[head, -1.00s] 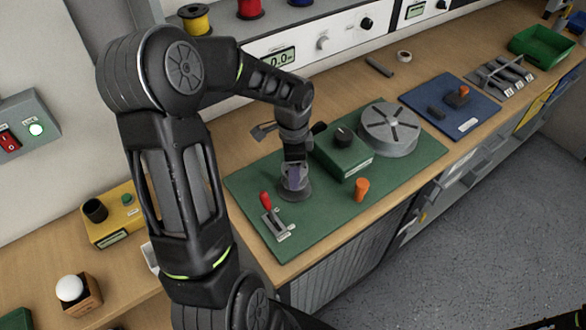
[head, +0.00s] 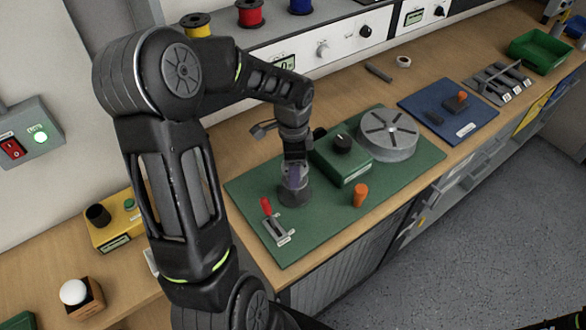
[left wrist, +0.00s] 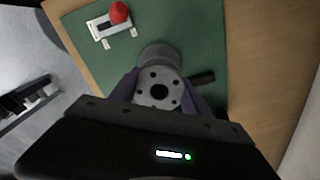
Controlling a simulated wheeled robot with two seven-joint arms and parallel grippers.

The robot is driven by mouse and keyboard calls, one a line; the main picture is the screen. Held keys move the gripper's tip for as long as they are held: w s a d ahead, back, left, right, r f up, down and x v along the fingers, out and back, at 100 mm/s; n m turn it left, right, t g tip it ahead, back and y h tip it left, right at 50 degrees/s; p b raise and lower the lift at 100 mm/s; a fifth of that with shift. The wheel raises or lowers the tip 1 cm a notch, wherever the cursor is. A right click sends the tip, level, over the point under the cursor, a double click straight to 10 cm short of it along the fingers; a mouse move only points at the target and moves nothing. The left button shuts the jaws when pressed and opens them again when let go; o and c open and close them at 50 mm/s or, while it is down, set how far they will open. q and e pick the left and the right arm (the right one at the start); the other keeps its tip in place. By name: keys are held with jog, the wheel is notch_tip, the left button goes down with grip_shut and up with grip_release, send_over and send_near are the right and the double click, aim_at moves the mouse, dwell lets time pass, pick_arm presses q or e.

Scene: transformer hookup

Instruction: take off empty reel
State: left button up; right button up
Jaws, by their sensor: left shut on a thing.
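The empty reel is grey, and its round end face with several holes (left wrist: 158,90) shows in the left wrist view between my purple fingertips. My left gripper (head: 295,173) is shut on the reel, pointing down over the near left part of the green mat. A grey round body (head: 294,194) stands directly below the fingers in the head view. I cannot tell whether this is the reel's lower part or a stand under it, nor whether there is a gap. My right gripper is not in view.
On the green mat (head: 330,228) are a red-handled lever switch (head: 276,224), an orange peg (head: 360,194), a green box with a black knob (head: 343,158) and a slotted grey turntable (head: 388,135). Coloured wire spools (head: 250,13) stand on the shelf behind.

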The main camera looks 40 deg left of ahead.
pick_arm(q)
jog(key=shift+r, duration=0.55)
jog(key=shift+r, duration=0.35)
jog(key=shift+r, duration=0.25)
jog(key=shift+r, duration=2.5)
jog(key=shift+f, duration=0.1)
